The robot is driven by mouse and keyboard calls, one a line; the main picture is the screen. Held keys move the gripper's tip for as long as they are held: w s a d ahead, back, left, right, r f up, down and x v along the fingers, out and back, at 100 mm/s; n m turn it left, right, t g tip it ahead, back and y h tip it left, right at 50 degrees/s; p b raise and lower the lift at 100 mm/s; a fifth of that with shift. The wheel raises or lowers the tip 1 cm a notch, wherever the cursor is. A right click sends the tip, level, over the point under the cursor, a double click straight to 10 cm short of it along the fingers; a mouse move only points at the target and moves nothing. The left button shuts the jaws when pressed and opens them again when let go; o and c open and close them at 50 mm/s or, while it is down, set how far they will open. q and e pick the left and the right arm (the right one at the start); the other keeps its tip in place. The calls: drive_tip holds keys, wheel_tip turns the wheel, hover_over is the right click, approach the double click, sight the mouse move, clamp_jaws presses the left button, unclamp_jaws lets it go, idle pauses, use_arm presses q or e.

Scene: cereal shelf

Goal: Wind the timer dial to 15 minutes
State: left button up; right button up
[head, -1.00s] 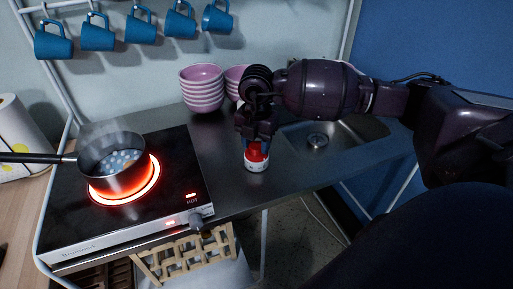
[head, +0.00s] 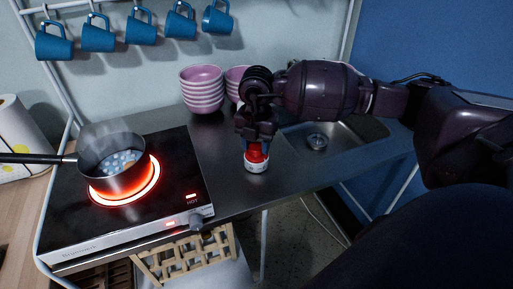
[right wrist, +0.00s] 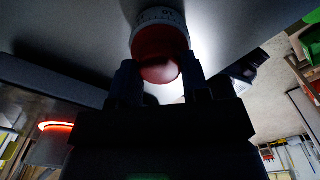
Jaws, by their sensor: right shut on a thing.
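The timer (head: 256,166) stands on the metal counter, with a white base and a red dial (head: 257,153) on top. My right gripper (head: 257,146) is above it, pointing down, shut on the red dial. In the right wrist view the two dark fingers (right wrist: 160,82) sit on either side of the red dial (right wrist: 158,50). The white ring (right wrist: 158,15) of the timer carries dark marks, too dim to read for the set minutes. My left gripper does not show.
A pot (head: 112,158) stands on a glowing red burner of the hot plate (head: 62,210) at the left. Stacked pink bowls (head: 202,90) stand behind the timer. A sink (head: 335,135) lies to the right. Blue mugs (head: 140,27) hang above. Counter left of the timer is clear.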

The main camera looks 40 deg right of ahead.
drive_tip(key=shift+s+f+n, duration=0.1)
drive_tip(key=shift+f+n, duration=0.2)
drive_tip(key=shift+n, duration=0.9)
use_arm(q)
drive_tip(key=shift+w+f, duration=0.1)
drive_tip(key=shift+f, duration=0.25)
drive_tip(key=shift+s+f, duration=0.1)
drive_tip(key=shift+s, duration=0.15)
use_arm(e)
drive_tip(key=n+b, duration=0.1)
drive_tip(key=n, duration=0.1)
drive_tip(key=shift+n, duration=0.8)
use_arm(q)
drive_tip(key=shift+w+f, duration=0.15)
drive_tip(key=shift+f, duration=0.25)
